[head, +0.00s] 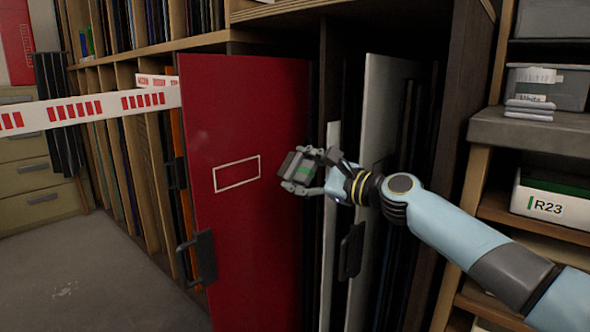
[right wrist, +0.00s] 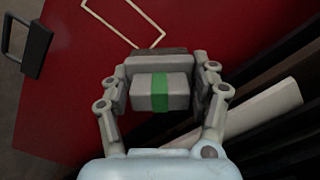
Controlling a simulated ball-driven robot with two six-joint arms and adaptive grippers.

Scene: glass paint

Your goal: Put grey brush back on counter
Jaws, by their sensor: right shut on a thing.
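My right gripper (head: 299,174) is shut on the grey brush (head: 297,164), a blocky grey thing with a green band. The right wrist view shows the brush (right wrist: 174,92) between both fingers of the gripper (right wrist: 160,78), with a darker strip at its far edge. The brush is in front of the upright red panel (head: 240,110); I cannot tell whether it touches it. A grey counter top (head: 535,133) is at the right, apart from the gripper. My left gripper is not in view.
A pale panel (head: 383,110) with a black handle (head: 351,250) stands right of the red panel. Red-and-white tape (head: 90,110) crosses at the left. A grey bin (head: 570,88) and small stacked packets (head: 530,108) occupy the counter. Floor (head: 80,270) is clear at lower left.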

